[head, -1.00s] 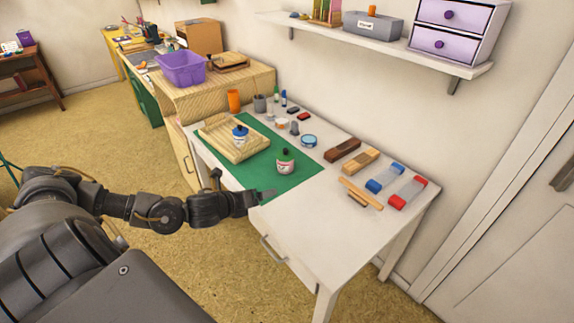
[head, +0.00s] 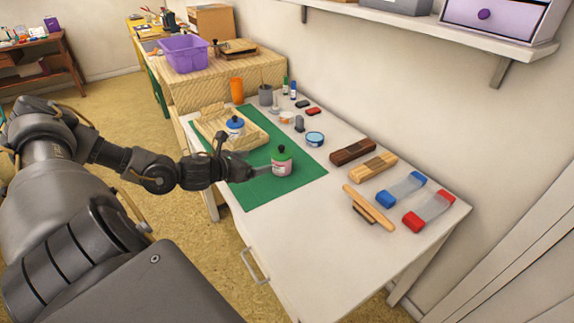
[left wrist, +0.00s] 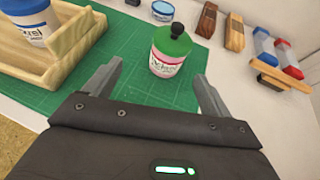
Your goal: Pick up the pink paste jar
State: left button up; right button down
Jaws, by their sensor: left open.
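The paste jar (head: 282,165) with a green lid, black knob and pink-and-white label stands upright on the green cutting mat (head: 255,193). In the left wrist view the jar (left wrist: 168,62) is ahead of and between the lines of my two fingers. My left gripper (head: 265,171) is open, low over the mat, just left of the jar in the head view. In the left wrist view, my left gripper (left wrist: 158,72) holds nothing, and its fingertips appear at the near side of the jar. My right gripper is not in view.
A blue-lidded jar (head: 235,125) is in a wooden tray (head: 258,140) behind the jar. A blue-and-white tin (head: 315,139), wooden blocks (head: 373,166) and blue- and red-ended holders (head: 428,205) lie to the right. The table's front right is bare.

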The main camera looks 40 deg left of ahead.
aim_at(274, 158)
pick_arm(q)
jog(key=shift+w+d+r, duration=0.1)
jog(key=shift+w+d, duration=0.1)
jog(key=shift+w, duration=0.2)
jog(key=shift+h, duration=0.3)
jog(key=x, duration=0.3)
jog(key=p+x, duration=0.1)
jog(key=x, duration=0.1)
jog(key=shift+w+d+r, duration=0.1)
jog(key=shift+d+r, duration=0.05)
jog(key=shift+d, duration=0.25)
jog(key=shift+w, duration=0.25)
jog(key=shift+a, duration=0.1)
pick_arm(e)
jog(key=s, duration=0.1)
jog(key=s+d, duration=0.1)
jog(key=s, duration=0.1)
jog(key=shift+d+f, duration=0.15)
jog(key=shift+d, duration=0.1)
